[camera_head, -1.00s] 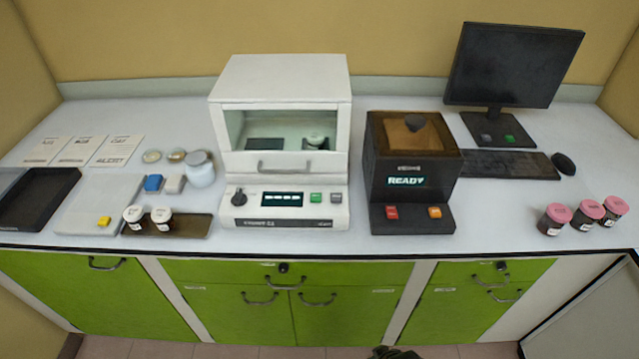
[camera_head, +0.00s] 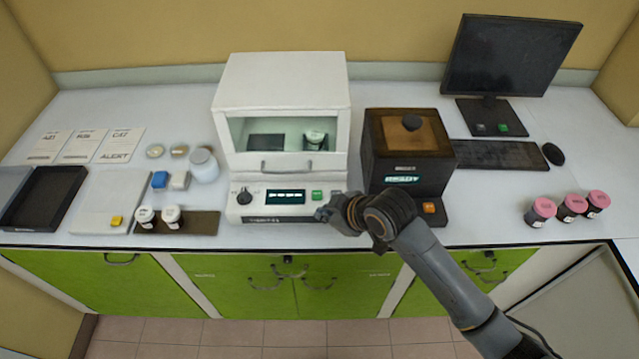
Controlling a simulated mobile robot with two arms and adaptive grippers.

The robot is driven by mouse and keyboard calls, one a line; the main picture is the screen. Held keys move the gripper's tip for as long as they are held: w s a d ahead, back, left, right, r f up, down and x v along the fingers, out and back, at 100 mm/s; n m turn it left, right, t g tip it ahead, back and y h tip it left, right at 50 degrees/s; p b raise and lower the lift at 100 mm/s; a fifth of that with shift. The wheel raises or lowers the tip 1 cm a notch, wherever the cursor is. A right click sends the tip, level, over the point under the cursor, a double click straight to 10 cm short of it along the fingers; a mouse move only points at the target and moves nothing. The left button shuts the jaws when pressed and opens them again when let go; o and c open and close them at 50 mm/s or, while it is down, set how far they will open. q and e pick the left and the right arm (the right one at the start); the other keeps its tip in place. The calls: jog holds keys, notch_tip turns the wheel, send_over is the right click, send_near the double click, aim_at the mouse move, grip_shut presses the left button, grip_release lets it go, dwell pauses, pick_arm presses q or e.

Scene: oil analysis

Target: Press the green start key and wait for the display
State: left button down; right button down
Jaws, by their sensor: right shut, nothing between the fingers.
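The white instrument (camera_head: 281,100) stands at the middle of the bench with its windowed door down; a small cup (camera_head: 314,138) shows behind the glass. Its front panel has a dark knob (camera_head: 244,196), a lit display (camera_head: 285,197) with small pale marks too small to read, and a green key (camera_head: 317,195). My right gripper (camera_head: 324,212) is shut and empty, its tips at the panel's front right, just below the green key in the picture. I cannot tell whether it touches the panel. The green key is visible and the key beside it is mostly hidden. My left gripper is not in view.
A dark brown device (camera_head: 408,150) reading READY stands close on the right, partly behind my right arm. Pink-lidded jars (camera_head: 571,205) stand at the right. Two white jars (camera_head: 158,216) on a dark mat (camera_head: 204,224) stand at the left. A monitor (camera_head: 512,55) stands behind.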

jog(key=w+a+r+n, duration=0.1)
jog(key=w+r+n, duration=0.3)
jog(key=w, duration=0.6)
jog(key=shift+w+r+t, duration=0.3)
jog(key=shift+r, duration=0.4)
jog(key=b, duration=0.6)
send_over(319, 196)
notch_tip(319, 196, down, 7)
jog(key=shift+r, duration=0.15)
jog(key=shift+f+b, duration=0.6)
jog(key=shift+f, duration=0.45)
jog(key=shift+f, duration=0.1)
jog(key=shift+f, duration=0.3)
